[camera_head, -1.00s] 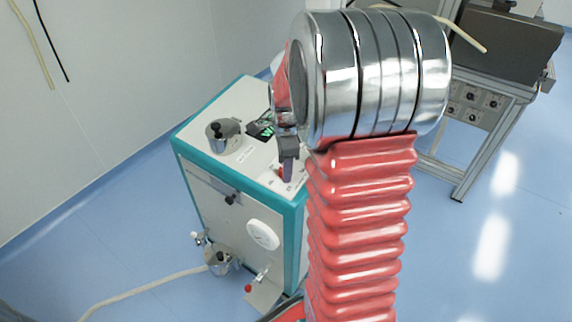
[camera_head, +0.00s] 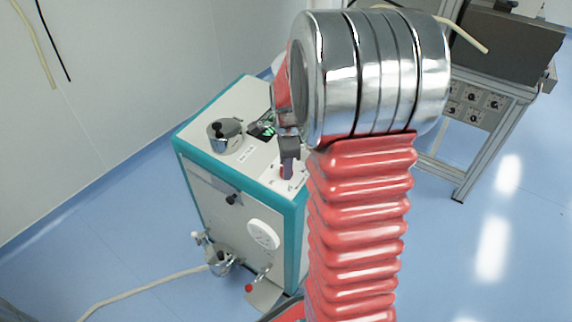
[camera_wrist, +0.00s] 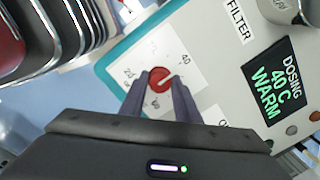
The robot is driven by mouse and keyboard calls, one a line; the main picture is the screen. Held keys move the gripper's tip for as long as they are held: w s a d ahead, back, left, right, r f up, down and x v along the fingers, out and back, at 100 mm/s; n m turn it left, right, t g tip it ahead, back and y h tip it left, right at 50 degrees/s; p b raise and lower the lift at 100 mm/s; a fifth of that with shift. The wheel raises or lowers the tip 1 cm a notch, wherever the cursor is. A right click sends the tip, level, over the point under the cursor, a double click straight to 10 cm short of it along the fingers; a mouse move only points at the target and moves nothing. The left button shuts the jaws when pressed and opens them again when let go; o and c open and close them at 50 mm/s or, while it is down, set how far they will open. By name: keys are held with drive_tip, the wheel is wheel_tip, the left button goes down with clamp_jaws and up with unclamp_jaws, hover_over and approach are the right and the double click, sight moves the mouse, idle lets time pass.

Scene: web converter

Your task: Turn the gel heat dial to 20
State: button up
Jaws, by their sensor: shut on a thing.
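The gel heat dial is a small red round knob (camera_wrist: 159,76) on a white label plate on top of the teal-edged cabinet (camera_head: 249,181). In the wrist view its white mark points right, roughly towards the printed 40 (camera_wrist: 186,60). The printed 20 (camera_wrist: 128,73) is on its left. My gripper (camera_wrist: 160,84) is shut on the dial, with one dark finger on each side of it. In the head view my gripper (camera_head: 287,170) reaches down to the cabinet top and hides most of the dial. The display (camera_wrist: 275,75) reads DOSING, 40 C, WARM.
A metal pot (camera_head: 225,136) with a dark handle stands on the cabinet top, beside the display. A white gauge (camera_head: 263,234), valves and a hose are on the cabinet's front. A metal-framed bench (camera_head: 478,130) stands at the right. Open blue floor lies between.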

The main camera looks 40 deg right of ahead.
drive_tip(key=shift+w+d+n, duration=0.1)
drive_tip(key=shift+n, duration=0.4)
drive_tip(key=n, duration=0.3)
drive_tip(key=shift+w+r, duration=0.1)
drive_tip(key=n, duration=0.4)
drive_tip(key=shift+g, duration=0.3)
drive_tip(key=n, duration=0.3)
drive_tip(key=shift+w, duration=0.15)
drive_tip(key=n, duration=0.4)
drive_tip(key=shift+g, duration=0.3)
drive_tip(key=n+h, duration=0.1)
drive_tip(key=n, duration=0.5)
drive_tip(key=shift+w, duration=0.1)
drive_tip(key=n, duration=0.6)
drive_tip(key=shift+a+h, duration=0.2)
drive_tip(key=shift+h, duration=0.1)
